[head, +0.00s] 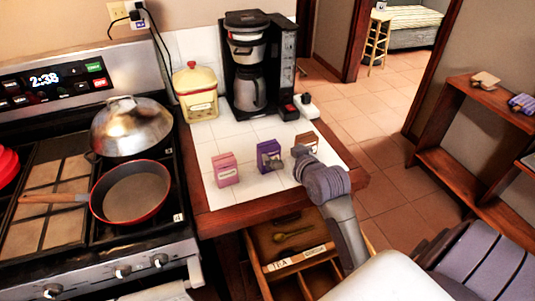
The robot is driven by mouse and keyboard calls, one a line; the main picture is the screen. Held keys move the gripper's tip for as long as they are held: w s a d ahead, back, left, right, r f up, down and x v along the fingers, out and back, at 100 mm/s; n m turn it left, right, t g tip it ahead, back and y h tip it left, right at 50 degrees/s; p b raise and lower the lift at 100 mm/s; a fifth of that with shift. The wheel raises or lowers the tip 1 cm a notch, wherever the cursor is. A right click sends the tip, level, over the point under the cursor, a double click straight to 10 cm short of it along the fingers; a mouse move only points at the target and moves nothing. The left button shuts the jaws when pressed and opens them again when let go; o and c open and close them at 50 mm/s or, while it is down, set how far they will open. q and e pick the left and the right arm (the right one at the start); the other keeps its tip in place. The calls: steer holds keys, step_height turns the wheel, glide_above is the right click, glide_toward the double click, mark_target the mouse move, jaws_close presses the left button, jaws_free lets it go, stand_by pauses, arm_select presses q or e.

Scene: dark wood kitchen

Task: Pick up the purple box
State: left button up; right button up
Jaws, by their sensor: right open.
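The purple box (265,152) stands upright on the white tiled counter, between a pink box on its left and a brown box on its right. My right gripper (286,160) reaches in from the lower right, just right of the purple box. It is open, with its fingers around the box's right side; whether they touch it I cannot tell. A finger covers part of the box's lower right. My left gripper is not in view.
The pink box (225,170) and brown box (306,141) stand close by. Behind are a coffee maker (250,75) and a yellow canister (196,95). An open drawer (290,255) juts out below the counter. The stove with a pan (131,192) is left.

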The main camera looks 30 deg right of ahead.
mark_target(270, 147)
steer(key=x, duration=0.3)
steer(key=shift+w+f, duration=0.2)
steer(key=shift+w, duration=0.2)
steer(key=shift+w+f, duration=0.1)
steer(key=shift+w, duration=0.15)
steer(key=x, duration=0.1)
steer(key=p+x, duration=0.1)
steer(key=x, duration=0.2)
steer(key=shift+a+f, duration=0.15)
steer(key=shift+a, duration=0.1)
steer(key=shift+w+f, duration=0.25)
steer(key=shift+w, duration=0.15)
steer(key=shift+s, duration=0.1)
steer(key=shift+c, duration=1.4)
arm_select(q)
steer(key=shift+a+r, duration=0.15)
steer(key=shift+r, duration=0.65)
arm_select(e)
steer(key=c, duration=1)
